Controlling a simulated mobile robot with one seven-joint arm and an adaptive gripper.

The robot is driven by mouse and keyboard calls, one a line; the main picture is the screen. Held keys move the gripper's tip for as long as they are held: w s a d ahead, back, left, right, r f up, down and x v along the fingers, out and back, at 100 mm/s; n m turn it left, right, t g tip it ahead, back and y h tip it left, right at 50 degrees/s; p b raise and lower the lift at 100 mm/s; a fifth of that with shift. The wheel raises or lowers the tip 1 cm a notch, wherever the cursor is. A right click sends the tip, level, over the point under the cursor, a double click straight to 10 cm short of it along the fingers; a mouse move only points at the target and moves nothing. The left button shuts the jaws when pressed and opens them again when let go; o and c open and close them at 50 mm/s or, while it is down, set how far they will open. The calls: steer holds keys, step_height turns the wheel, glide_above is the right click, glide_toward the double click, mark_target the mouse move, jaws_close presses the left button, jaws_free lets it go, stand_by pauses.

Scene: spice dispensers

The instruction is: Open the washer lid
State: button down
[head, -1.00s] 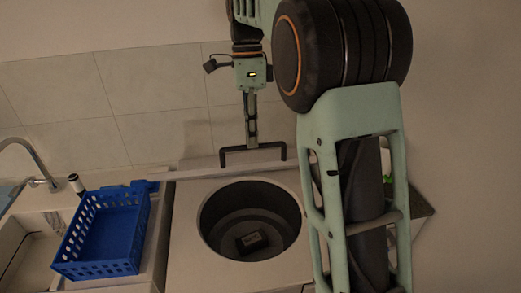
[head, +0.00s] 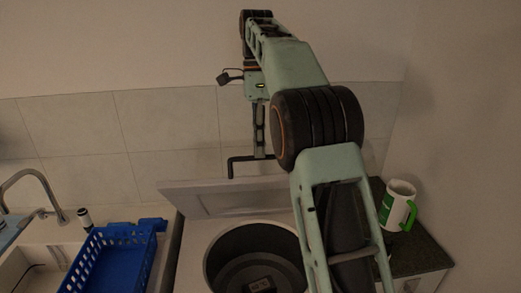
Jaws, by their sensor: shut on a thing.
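The washer lid (head: 209,199) is a pale panel that stands raised behind the round washer opening (head: 225,241). A black bar handle (head: 240,160) shows at its upper edge. My gripper (head: 259,156) comes down from above and is shut on the handle near its middle. My arm hides the right part of the lid and of the opening.
A blue perforated basket (head: 112,262) stands left of the washer, beside a sink with a curved tap (head: 38,177). A white and green mug (head: 398,205) stands on the dark counter (head: 421,253) at the right. A tiled wall (head: 166,133) is close behind.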

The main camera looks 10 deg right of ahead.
steer(key=shift+w+d+f, duration=0.1)
steer(key=shift+w+f, duration=0.35)
steer(key=shift+f, duration=0.35)
steer(key=c, duration=2.4)
jaws_free()
steer(key=o, duration=0.4)
steer(key=shift+w+f, duration=0.25)
steer(key=shift+w, duration=0.25)
steer(key=shift+r, duration=0.1)
steer(key=shift+s, duration=0.15)
